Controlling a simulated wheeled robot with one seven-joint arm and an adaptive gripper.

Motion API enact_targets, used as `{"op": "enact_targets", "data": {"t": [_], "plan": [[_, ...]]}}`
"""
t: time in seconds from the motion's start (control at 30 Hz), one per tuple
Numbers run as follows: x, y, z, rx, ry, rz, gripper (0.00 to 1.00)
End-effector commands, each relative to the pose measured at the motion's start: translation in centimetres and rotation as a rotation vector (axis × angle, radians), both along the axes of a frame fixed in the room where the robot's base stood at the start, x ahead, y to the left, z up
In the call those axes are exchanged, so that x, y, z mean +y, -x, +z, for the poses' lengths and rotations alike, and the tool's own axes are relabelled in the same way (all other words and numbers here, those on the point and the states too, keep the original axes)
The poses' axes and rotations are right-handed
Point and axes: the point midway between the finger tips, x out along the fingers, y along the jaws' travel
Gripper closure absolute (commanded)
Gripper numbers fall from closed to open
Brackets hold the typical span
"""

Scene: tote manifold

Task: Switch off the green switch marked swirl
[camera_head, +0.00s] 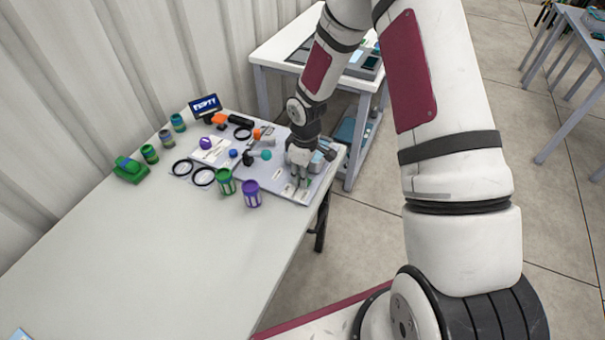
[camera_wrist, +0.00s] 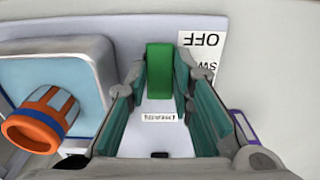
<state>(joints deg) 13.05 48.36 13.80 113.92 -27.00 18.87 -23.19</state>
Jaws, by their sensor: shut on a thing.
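The green switch (camera_wrist: 159,72) stands upright in the wrist view, between the two fingertips of my gripper (camera_wrist: 160,75). The fingers are shut on its sides. A white label (camera_wrist: 203,42) beside it reads "OFF" upside down, with "SW" below partly hidden by the right finger. A small plate (camera_wrist: 159,118) with unreadable text lies between the fingers. In the head view my gripper (camera_head: 300,181) points down at the right front part of the pale board (camera_head: 283,187). The switch is mostly hidden by the fingers there, and its mark cannot be read.
A blue-grey box with an orange and blue knob (camera_wrist: 42,120) is close to the left finger. Green (camera_head: 225,181) and purple (camera_head: 251,194) canisters stand left of my gripper. Black rings (camera_head: 203,177) and a small sign (camera_head: 205,105) are farther left.

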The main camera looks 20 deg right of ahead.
Motion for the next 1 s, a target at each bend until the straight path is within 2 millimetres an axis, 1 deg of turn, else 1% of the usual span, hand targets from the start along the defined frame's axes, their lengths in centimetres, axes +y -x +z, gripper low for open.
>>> {"op": "enact_targets", "data": {"t": [0.03,0.07,0.1,0.13,0.43,0.57,0.67,0.9,1.0], "plan": [[0.0,0.0,0.0,0.000,0.000,0.000,1.00],[0.0,0.0,0.0,0.000,0.000,0.000,0.74],[0.0,0.0,0.0,0.001,0.001,0.000,0.65],[0.0,0.0,0.0,0.001,0.001,0.000,0.58],[0.0,0.0,0.0,0.001,0.001,0.000,0.58],[0.0,-0.1,0.9,-0.002,0.001,0.000,0.58],[-0.1,0.0,2.3,-0.003,0.001,-0.001,0.58],[-0.3,0.1,7.2,-0.004,0.001,-0.002,0.58],[-0.3,0.2,9.0,-0.003,0.001,-0.002,0.58]]}}
